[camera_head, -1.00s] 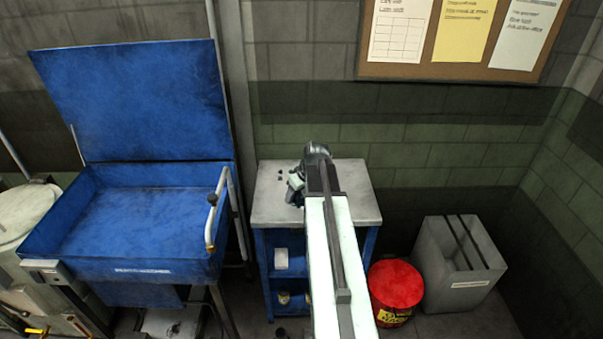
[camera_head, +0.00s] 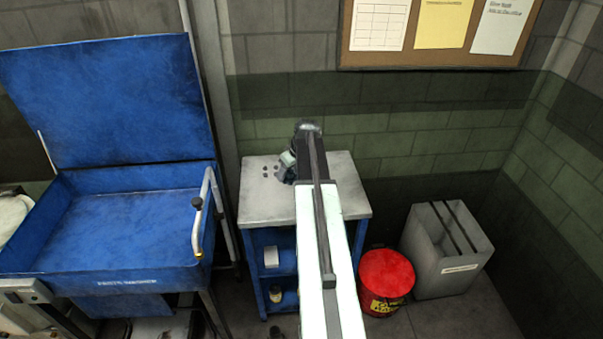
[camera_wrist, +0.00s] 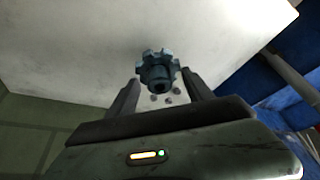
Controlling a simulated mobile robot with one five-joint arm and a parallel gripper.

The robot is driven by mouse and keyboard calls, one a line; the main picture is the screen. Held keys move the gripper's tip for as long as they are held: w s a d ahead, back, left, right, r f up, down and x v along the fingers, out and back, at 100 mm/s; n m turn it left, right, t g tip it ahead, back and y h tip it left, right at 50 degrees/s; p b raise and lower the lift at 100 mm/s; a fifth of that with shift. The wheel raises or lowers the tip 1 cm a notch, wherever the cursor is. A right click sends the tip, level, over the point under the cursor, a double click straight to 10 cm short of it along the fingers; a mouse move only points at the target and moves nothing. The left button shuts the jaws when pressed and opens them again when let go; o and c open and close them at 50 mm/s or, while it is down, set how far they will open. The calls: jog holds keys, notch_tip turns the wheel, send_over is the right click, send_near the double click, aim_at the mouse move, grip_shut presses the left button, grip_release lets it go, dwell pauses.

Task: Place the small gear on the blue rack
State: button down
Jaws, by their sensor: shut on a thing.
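The small gear (camera_wrist: 158,66) is dark blue-grey, with blunt teeth and a hub. My gripper (camera_wrist: 160,82) is shut on it, with one finger on each side in the wrist view. In the head view my gripper (camera_head: 288,168) is over the pale top (camera_head: 262,205) of the blue rack (camera_head: 256,262), towards its back. The gear cannot be made out there. The rack is a blue shelf unit. The pale top also fills much of the wrist view (camera_wrist: 70,60); I cannot tell whether the gear touches it.
Several small dark pieces (camera_head: 267,170) lie on the top, left of my gripper. A blue parts washer (camera_head: 120,215) with a raised lid and a handle stands left of the rack. A red can (camera_head: 386,275) and a grey bin (camera_head: 445,255) stand to the right.

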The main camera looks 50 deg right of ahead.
jog(key=d, duration=0.2)
jog(key=w+d, duration=0.1)
jog(key=d, duration=0.3)
jog(key=shift+w+d+f, duration=0.15)
jog(key=shift+d+f, duration=0.05)
jog(key=shift+f, duration=0.05)
jog(key=shift+w+d+f+b, duration=0.15)
jog(key=shift+d+b, duration=0.15)
jog(key=shift+d, duration=0.3)
jog(key=f+b, duration=0.3)
jog(key=b, duration=0.1)
jog(key=shift+a+f, duration=0.25)
jog(key=shift+f, duration=0.15)
jog(key=shift+c, duration=2)
grip_release()
jog(key=shift+r, duration=0.1)
jog(key=shift+r, duration=0.1)
jog(key=shift+r+p, duration=0.2)
jog(key=shift+p, duration=0.25)
jog(key=p+v, duration=1)
jog(key=v, duration=0.1)
jog(key=shift+s+r+p, duration=0.25)
jog(key=shift+r+p, duration=0.1)
jog(key=shift+p, duration=0.05)
